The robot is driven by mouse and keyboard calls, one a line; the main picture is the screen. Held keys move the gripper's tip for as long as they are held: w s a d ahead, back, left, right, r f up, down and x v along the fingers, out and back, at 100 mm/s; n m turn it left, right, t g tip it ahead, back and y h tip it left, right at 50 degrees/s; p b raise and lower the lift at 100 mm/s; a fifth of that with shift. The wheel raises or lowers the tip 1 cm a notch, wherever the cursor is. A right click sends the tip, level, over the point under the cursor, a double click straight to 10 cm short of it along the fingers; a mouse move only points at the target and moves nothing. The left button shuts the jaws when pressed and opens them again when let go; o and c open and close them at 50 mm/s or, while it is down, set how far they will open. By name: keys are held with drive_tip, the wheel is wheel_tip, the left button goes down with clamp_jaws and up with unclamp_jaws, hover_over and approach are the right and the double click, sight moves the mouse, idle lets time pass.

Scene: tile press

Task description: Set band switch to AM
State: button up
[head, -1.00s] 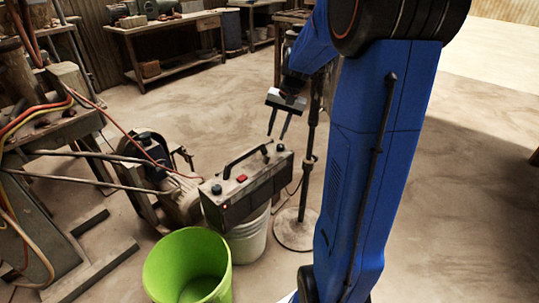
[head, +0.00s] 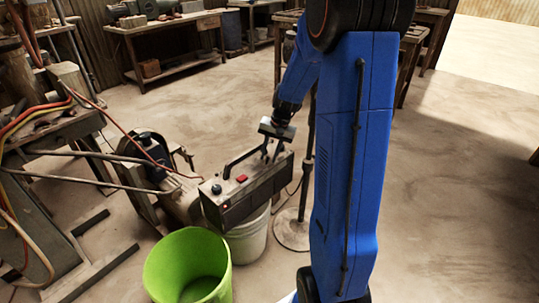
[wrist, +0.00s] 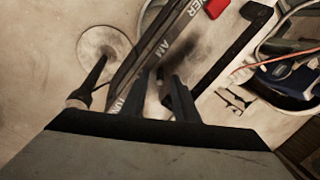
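A dark box-shaped radio (head: 245,203) has a black carry handle, a red button (head: 241,178) and a dark knob (head: 217,189) on top. It rests on a white bucket (head: 247,240). My gripper (head: 269,158) points down at the far right end of the radio's top. In the wrist view my two dark fingers (wrist: 159,85) are a little apart, over the radio's top face (wrist: 178,22). An "AM" label (wrist: 154,50) shows just beyond the fingertips, with parts of other lettering near it. The band switch is not clear; the fingers cover that spot. I cannot tell whether they touch anything.
A green bucket (head: 188,273) stands in front of the radio. A pole stand with a round base (head: 292,234) is close behind it on the right. A machine (head: 150,160) with cables and rods is at the left. Open floor lies to the right.

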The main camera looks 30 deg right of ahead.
sight(266, 161)
clamp_jaws()
drive_tip(key=shift+a+r+h, duration=0.1)
drive_tip(key=shift+a+h, duration=0.1)
drive_tip(key=shift+h, duration=0.2)
drive_tip(key=shift+s+a+n+t+h, duration=0.15)
drive_tip(key=shift+a+t+h, duration=0.2)
drive_tip(key=shift+h, duration=0.55)
drive_tip(key=shift+s+a+n+t+h, duration=0.15)
drive_tip(key=shift+a+h, duration=0.3)
drive_tip(key=shift+h, duration=0.45)
drive_tip(key=shift+s+a+t+h, duration=0.1)
drive_tip(key=shift+a+t+h, duration=0.2)
drive_tip(key=shift+h, duration=0.6)
drive_tip(key=shift+a+t+h, duration=0.2)
drive_tip(key=shift+a+h, duration=0.2)
drive_tip(key=shift+h, duration=0.5)
drive_tip(key=shift+a+f+h, duration=0.1)
drive_tip(key=shift+f+h, duration=0.15)
drive_tip(key=shift+h, duration=0.15)
